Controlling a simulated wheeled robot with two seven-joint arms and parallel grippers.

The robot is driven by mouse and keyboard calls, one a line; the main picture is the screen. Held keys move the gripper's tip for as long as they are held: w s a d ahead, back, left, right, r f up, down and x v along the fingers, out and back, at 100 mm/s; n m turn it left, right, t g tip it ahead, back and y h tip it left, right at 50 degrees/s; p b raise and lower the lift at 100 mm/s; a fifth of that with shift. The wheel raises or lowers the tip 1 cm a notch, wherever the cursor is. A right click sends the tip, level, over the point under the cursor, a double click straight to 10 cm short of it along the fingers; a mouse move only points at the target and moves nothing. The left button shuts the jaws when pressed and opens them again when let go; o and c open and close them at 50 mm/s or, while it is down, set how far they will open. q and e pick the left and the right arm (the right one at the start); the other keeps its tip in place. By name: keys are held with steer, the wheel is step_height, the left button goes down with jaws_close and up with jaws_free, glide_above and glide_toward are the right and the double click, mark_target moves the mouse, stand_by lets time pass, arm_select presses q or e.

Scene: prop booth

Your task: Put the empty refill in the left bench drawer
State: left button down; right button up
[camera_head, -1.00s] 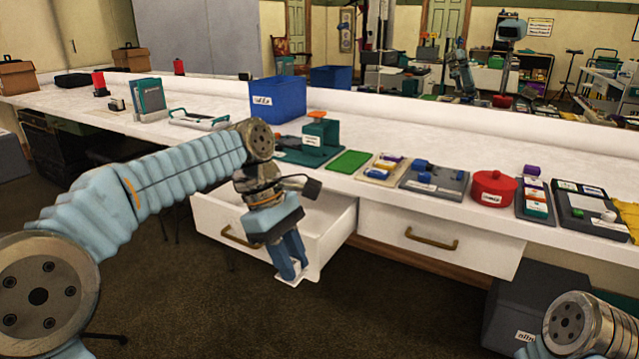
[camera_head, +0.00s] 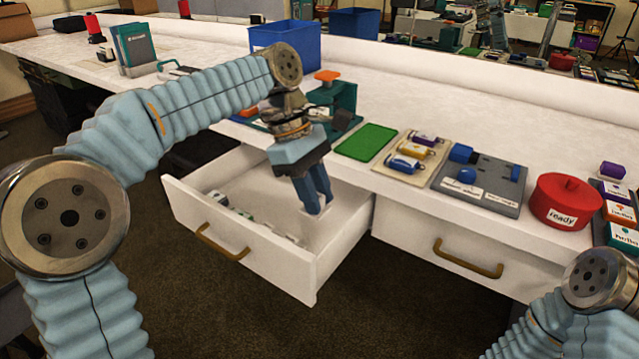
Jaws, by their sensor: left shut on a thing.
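The left bench drawer (camera_head: 262,262) is pulled open under the bench, and its inside shows. My left gripper (camera_head: 318,206) points down over the right part of this open drawer, its fingertips below the level of the bench top. It is shut on the empty refill, which is mostly hidden; only a small pale bit shows by the fingertips. I cannot tell whether the refill touches the drawer floor. Several small white and green pieces (camera_head: 240,213) lie along the drawer's front left. My right gripper is out of view; only part of that arm shows at the lower right.
A closed drawer (camera_head: 466,258) is to the right. On the bench are a blue bin (camera_head: 286,42), a green mat (camera_head: 366,141), a tray with small coloured cartridges (camera_head: 423,143), a grey board (camera_head: 505,185) and a red lidded pot (camera_head: 563,201).

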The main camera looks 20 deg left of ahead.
mark_target(316, 217)
arm_select(q)
step_height(316, 217, down, 5)
steer(key=b, duration=0.4)
steer(key=shift+r+b, duration=0.15)
steer(key=shift+b, duration=0.15)
steer(key=shift+f, duration=0.3)
step_height(316, 217, down, 7)
steer(key=b, duration=0.3)
steer(key=shift+r+b, duration=0.2)
steer(key=shift+b, duration=0.2)
steer(key=shift+f+b, duration=0.4)
steer(key=shift+f, duration=0.55)
steer(key=c, duration=0.8)
jaws_free()
steer(key=shift+c, duration=0.7)
